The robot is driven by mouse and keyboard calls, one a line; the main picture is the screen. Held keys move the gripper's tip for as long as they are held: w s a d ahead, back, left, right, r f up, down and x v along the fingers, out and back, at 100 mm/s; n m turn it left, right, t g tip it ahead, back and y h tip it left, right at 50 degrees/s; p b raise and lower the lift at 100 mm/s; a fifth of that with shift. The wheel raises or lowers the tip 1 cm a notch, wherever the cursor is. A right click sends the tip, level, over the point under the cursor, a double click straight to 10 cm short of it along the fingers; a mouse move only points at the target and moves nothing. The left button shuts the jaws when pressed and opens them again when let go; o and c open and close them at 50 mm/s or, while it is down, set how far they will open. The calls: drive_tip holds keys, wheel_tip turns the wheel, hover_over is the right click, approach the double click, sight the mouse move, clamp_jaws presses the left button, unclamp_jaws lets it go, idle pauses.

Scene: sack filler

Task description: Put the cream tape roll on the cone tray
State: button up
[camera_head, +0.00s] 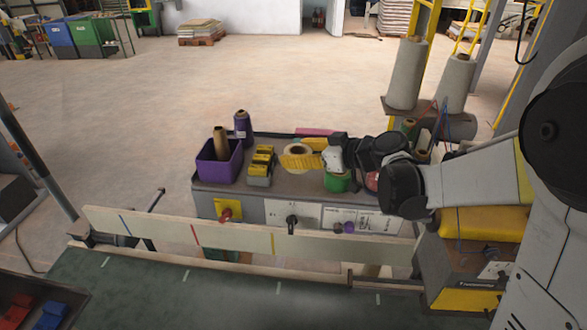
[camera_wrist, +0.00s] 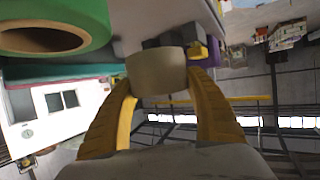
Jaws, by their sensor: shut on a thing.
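The cream tape roll (camera_head: 297,149) is between the yellow fingers of my gripper (camera_head: 300,160), over the grey machine top. In the wrist view the cream roll (camera_wrist: 157,73) is pinched between both fingertips of my gripper (camera_wrist: 158,95). I cannot tell whether it touches the top. Two large grey cones (camera_head: 405,73) stand at the right on a dark support (camera_head: 392,107), which may be the cone tray. My arm hides part of the area below it.
A green tape roll (camera_head: 337,181) is just right of my gripper; it looms in the wrist view (camera_wrist: 95,22). A purple bin (camera_head: 218,162) with a brown cone, a purple spool (camera_head: 242,127) and a yellow-black block (camera_head: 260,165) stand to the left. A long board (camera_head: 250,237) runs along the front.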

drive_tip(key=shift+s+a+f, duration=0.1)
drive_tip(key=shift+a+f, duration=0.15)
drive_tip(key=shift+a, duration=0.2)
drive_tip(key=shift+a+f, duration=0.1)
drive_tip(key=shift+f, duration=0.15)
drive_tip(key=shift+f+b, duration=0.35)
drive_tip(key=shift+f, duration=1.5)
drive_tip(key=o, duration=1.2)
drive_tip(key=shift+f, duration=0.1)
